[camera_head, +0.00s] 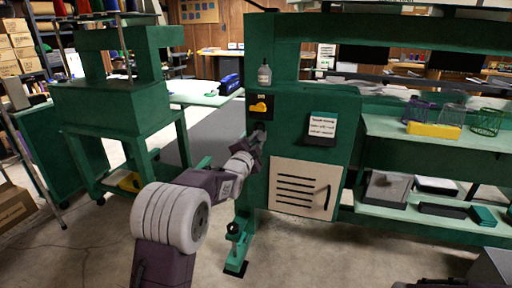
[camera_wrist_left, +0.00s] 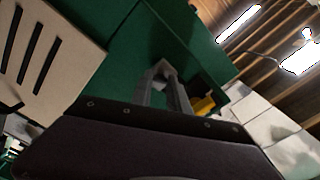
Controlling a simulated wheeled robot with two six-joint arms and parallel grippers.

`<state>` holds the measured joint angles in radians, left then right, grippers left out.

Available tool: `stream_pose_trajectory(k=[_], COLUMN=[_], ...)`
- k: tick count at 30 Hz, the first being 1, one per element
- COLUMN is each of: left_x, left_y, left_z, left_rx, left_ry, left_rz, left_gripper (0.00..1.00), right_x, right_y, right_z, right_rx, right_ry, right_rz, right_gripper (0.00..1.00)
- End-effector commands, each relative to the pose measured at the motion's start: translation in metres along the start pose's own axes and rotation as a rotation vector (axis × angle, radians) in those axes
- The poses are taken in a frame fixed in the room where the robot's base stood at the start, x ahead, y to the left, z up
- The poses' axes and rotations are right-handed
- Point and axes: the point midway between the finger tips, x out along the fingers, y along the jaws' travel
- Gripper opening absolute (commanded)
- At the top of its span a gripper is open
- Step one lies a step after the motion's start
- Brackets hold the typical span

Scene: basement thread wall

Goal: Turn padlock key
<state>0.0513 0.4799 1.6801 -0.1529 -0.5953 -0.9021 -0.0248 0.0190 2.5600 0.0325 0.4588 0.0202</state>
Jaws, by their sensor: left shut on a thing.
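My left gripper (camera_head: 259,132) reaches the front of the green machine cabinet (camera_head: 289,127), just below a yellow rotary switch (camera_head: 259,106). In the left wrist view its two grey fingers (camera_wrist_left: 164,68) come together close to the green panel. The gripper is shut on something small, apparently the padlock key. The key and the padlock are too small and too covered by the fingers to make out, and I cannot tell how far the key is turned. The yellow switch also shows in the left wrist view (camera_wrist_left: 203,105), right of the fingers. My right gripper is not in view.
A beige vented panel (camera_head: 301,188) with a dark handle sits below right of the gripper. A label plate (camera_head: 321,128) is to the right. A green foot (camera_head: 236,268) stands on the floor beside my arm.

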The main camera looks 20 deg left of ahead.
Motion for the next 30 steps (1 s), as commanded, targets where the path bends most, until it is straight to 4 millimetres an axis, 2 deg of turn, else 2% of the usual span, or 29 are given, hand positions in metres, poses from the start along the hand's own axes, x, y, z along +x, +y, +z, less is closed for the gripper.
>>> stream_pose_trajectory(k=[3, 15, 30], left_x=[0.0, 0.0, 0.0], left_y=[0.003, 0.003, 0.001], left_z=[0.002, 0.001, 0.0], left_rx=[0.102, 0.363, 0.456], left_ry=[0.0, 0.0, 0.0], left_rz=[0.0, 0.001, 0.002], left_gripper=[0.0, 0.0, 0.0], right_x=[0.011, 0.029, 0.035], right_y=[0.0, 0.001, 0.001], right_z=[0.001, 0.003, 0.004], right_rx=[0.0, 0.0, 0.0], right_ry=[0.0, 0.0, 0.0], right_rz=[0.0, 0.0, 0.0], right_gripper=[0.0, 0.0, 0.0])
